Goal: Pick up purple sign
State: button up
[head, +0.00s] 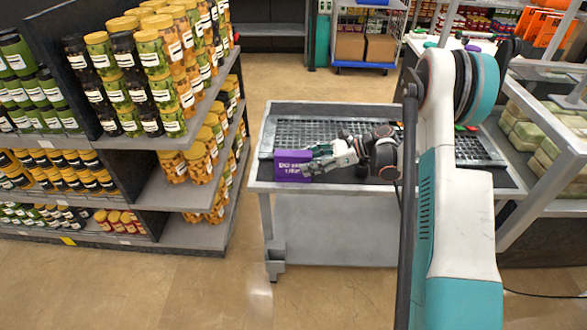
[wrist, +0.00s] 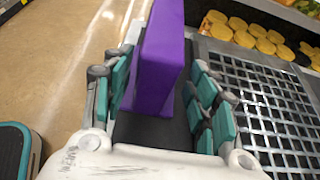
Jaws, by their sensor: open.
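The purple sign (head: 291,166) stands at the left end of the grey cart's top (head: 262,186) in the head view. It has pale lettering on its front. My gripper (head: 318,161) is at the sign's right side, low over the cart. In the wrist view the purple sign (wrist: 160,60) reaches in between the fingers of my gripper (wrist: 160,90), with teal pads on both sides. Gaps show beside the sign, mainly on the right, so the fingers are open around it. Whether a left pad touches it I cannot tell.
A dark metal grid rack (head: 340,130) lies on the cart behind and beside the sign; it also fills the right of the wrist view (wrist: 270,105). A shelf of jars (head: 190,140) stands to the left, with open floor (head: 248,240) between it and the cart.

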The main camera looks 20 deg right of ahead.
aim_at(293, 166)
jog(key=shift+s+b+x, duration=0.2)
jog(key=shift+b+x, duration=1)
jog(key=shift+x, duration=1.65)
jog(key=shift+a+r, duration=0.15)
jog(key=shift+r, duration=0.05)
jog(key=c, duration=1.2)
